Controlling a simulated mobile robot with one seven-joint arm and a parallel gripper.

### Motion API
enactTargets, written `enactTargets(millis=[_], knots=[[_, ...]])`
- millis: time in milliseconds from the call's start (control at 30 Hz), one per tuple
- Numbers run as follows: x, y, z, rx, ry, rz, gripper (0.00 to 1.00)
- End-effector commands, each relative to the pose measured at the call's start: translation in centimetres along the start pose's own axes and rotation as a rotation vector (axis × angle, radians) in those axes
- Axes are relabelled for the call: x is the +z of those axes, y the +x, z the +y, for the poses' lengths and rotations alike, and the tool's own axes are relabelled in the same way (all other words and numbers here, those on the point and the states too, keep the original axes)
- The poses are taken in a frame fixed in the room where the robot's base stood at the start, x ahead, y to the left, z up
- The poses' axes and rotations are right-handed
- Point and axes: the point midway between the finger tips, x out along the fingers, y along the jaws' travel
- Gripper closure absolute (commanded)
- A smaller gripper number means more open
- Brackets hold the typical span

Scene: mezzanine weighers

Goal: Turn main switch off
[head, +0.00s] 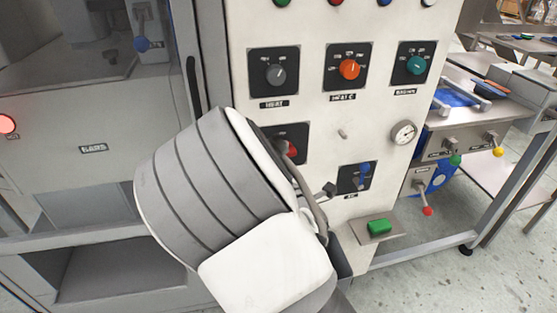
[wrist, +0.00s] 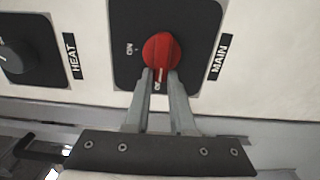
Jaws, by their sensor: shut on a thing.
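My gripper (wrist: 161,76) is shut on the lower part of the knob, one finger on each side. The knob's ridge appears to run toward the OFF mark, but the fingers partly cover it. In the head view the red knob (head: 291,148) shows only at its right part, behind my arm.
Above the main switch are a grey HEAT knob (head: 275,75), an orange knob (head: 349,69) and a teal knob (head: 415,65). A blue-tipped lever (head: 364,171) is to the lower right. A gauge (head: 403,133) and a green button (head: 379,226) are further right.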

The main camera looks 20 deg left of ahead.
Motion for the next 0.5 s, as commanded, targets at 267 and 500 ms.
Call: enactTargets(millis=[267, 500], knots=[[0.05, -0.01, -0.01, 0.0, -0.001, -0.001, 0.47], [0.03, -0.18, -0.01, -0.001, 0.0, 0.0, 0.47]])
